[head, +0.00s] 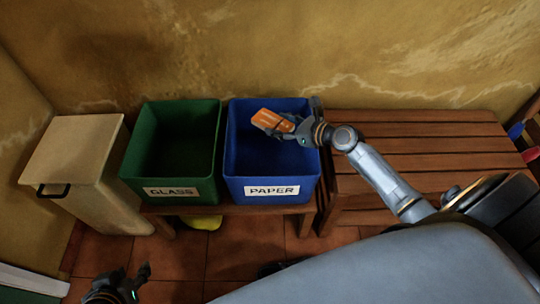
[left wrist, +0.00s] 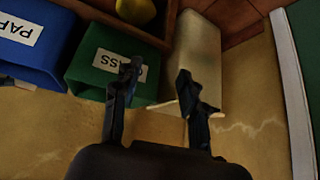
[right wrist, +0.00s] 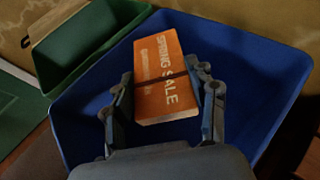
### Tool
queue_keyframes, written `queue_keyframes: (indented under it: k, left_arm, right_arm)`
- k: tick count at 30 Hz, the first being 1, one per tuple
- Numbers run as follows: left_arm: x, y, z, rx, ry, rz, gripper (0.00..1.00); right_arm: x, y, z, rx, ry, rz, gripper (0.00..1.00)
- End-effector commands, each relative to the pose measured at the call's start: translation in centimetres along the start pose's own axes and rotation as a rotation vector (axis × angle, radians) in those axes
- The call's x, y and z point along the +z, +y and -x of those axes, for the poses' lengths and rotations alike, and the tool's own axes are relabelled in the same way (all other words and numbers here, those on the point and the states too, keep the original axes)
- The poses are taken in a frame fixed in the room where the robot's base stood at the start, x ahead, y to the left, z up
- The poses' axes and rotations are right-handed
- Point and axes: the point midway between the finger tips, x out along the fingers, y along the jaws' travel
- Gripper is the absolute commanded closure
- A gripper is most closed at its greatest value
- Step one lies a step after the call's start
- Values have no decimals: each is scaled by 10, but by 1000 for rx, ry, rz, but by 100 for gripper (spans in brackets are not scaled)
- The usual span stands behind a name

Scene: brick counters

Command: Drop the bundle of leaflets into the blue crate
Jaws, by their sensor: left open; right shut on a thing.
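The bundle of leaflets (head: 272,121) is orange with a dark band, and its "SPRING SALE" print shows in the right wrist view (right wrist: 160,62). My right gripper (head: 285,127) is shut on it and holds it over the opening of the blue crate (head: 271,171). The crate carries a "PAPER" label, and its walls surround the bundle in the right wrist view (right wrist: 258,62). No other thing shows inside the crate. My left gripper (head: 138,280) is open and empty, low at the bottom left; its two fingers stand apart in the left wrist view (left wrist: 155,90).
A green crate (head: 171,191) labelled "GLASS" stands left of the blue one on a wooden bench. A beige bin (head: 75,150) stands further left. A slatted bench (head: 430,150) is at the right. A yellow thing (head: 206,223) lies under the crates' bench.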

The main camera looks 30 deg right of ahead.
Motion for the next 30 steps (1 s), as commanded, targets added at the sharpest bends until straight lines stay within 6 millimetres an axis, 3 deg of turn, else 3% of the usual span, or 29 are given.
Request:
queue_keyframes:
  k: [15,30]
  left_arm:
    - [-69,9,-4,19,336,-6,58]
    - [-81,11,-1,22,395,-7,58]
  right_arm:
    - [-11,0,-4,0,0,1,69]
    - [-12,0,-5,0,0,1,69]
